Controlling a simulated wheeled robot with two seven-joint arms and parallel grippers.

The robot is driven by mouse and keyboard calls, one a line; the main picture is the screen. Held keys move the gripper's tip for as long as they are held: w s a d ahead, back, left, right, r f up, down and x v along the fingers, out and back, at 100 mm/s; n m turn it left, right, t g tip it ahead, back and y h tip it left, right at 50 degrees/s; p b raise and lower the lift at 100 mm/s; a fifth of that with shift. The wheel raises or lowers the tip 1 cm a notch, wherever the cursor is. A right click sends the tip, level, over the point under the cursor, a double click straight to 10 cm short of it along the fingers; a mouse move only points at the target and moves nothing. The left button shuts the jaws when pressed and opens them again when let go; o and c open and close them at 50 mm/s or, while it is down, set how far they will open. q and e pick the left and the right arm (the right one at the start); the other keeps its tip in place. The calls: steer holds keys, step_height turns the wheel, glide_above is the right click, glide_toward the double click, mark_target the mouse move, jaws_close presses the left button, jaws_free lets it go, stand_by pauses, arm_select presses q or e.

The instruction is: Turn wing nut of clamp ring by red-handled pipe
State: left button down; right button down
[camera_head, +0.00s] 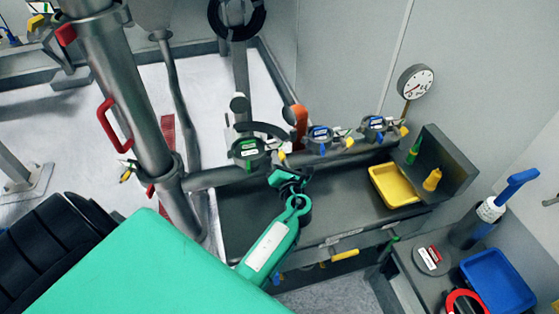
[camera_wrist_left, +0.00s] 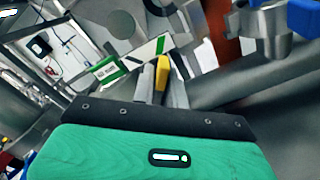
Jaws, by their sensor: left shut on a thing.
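My left gripper (camera_head: 284,170) is at the clamp ring with a green label (camera_head: 248,150) on the horizontal pipe. In the left wrist view, the gripper (camera_wrist_left: 163,92) is shut on a yellow wing nut (camera_wrist_left: 162,72); the green-and-white label (camera_wrist_left: 112,66) shows just beyond it. In the head view, the wing nut is mostly hidden by the gripper. A thick steel pipe with a red handle (camera_head: 113,125) stands at the left. An orange-red handle (camera_head: 299,122) rises right behind the green-labelled ring. My right gripper is out of view.
Two blue-labelled clamps (camera_head: 320,135) (camera_head: 376,126) sit further right along the horizontal pipe. A yellow tray (camera_head: 377,182) lies on the grey bench. A pressure gauge (camera_head: 416,82) stands behind. A blue bin (camera_head: 497,280) is at the lower right.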

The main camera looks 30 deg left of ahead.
arm_select(q)
steer(key=n+b, duration=0.2)
steer(key=n, duration=0.2)
steer(key=shift+f, duration=0.1)
steer(key=n+b, duration=0.2)
steer(key=n, duration=0.2)
steer(key=shift+s+a, duration=0.1)
steer(key=n+b, duration=0.4)
steer(key=n, duration=0.1)
steer(key=shift+s+a+f, duration=0.1)
steer(key=shift+n+b, duration=1.05)
steer(key=shift+n, duration=0.55)
steer(key=c, duration=1.5)
jaws_free()
steer(key=shift+c, duration=0.2)
